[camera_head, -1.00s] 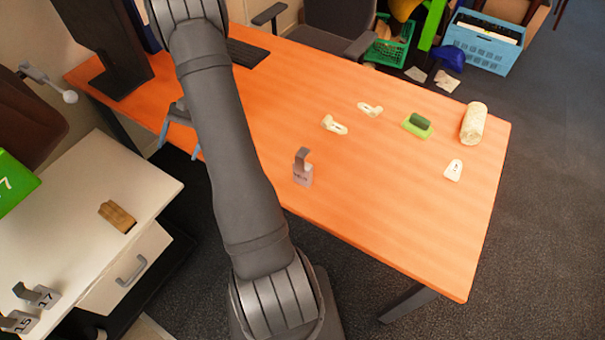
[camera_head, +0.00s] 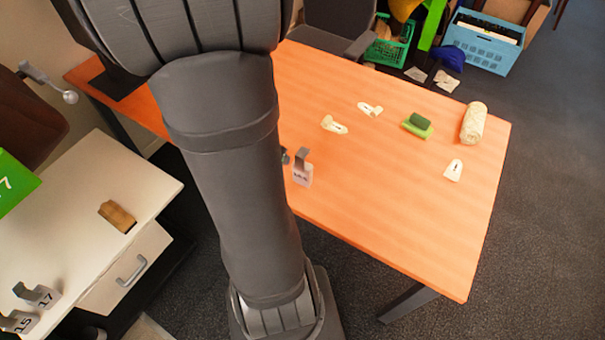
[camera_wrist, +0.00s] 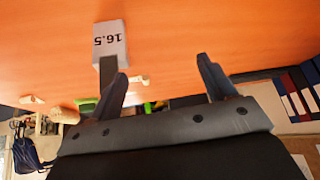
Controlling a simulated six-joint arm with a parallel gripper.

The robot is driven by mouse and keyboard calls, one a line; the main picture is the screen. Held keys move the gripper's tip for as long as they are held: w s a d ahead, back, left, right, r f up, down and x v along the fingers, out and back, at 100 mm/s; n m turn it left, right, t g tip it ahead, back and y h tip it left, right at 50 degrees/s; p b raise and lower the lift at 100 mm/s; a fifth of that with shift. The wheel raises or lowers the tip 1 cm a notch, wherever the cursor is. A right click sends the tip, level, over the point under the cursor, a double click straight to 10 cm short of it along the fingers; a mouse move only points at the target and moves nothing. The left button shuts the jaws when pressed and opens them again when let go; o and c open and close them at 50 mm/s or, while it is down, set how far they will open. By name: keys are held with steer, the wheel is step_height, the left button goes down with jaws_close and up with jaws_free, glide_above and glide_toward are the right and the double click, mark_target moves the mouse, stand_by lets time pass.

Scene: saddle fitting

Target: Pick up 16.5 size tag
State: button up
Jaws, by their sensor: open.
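The 16.5 size tag (camera_head: 302,170) is a small grey-white block with an upright hooked tab, standing near the front edge of the orange table (camera_head: 400,240). In the wrist view the tag (camera_wrist: 110,42) shows upside down with "16.5" on its face. Its grey tab (camera_wrist: 108,72) reaches toward the left finger. My gripper (camera_wrist: 168,75) is open with nothing between its fingers. The tag lies beyond the fingertips, to the left of the gap. In the head view my arm hides most of the gripper, just left of the tag.
Cream pieces (camera_head: 334,124), a green block on a pad (camera_head: 418,124) and a cream roll (camera_head: 473,123) lie farther back on the table. Tags marked 17 (camera_head: 38,296) and 15 (camera_head: 18,321) stand on the white cabinet (camera_head: 70,215). The table's right front is clear.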

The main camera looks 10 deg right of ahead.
mark_target(299, 162)
steer(key=s+d+m, duration=0.1)
steer(key=d, duration=0.1)
steer(key=s+d+m+h, duration=0.1)
steer(key=d, duration=0.1)
steer(key=s+d+m+g+h, duration=0.1)
steer(key=shift+s+d+r, duration=0.15)
steer(key=shift+s+d, duration=0.1)
steer(key=shift+d, duration=0.15)
steer(key=shift+x, duration=3.6)
steer(key=shift+w, duration=0.15)
steer(key=shift+c, duration=0.3)
steer(key=c, duration=1.3)
steer(key=shift+r, duration=0.25)
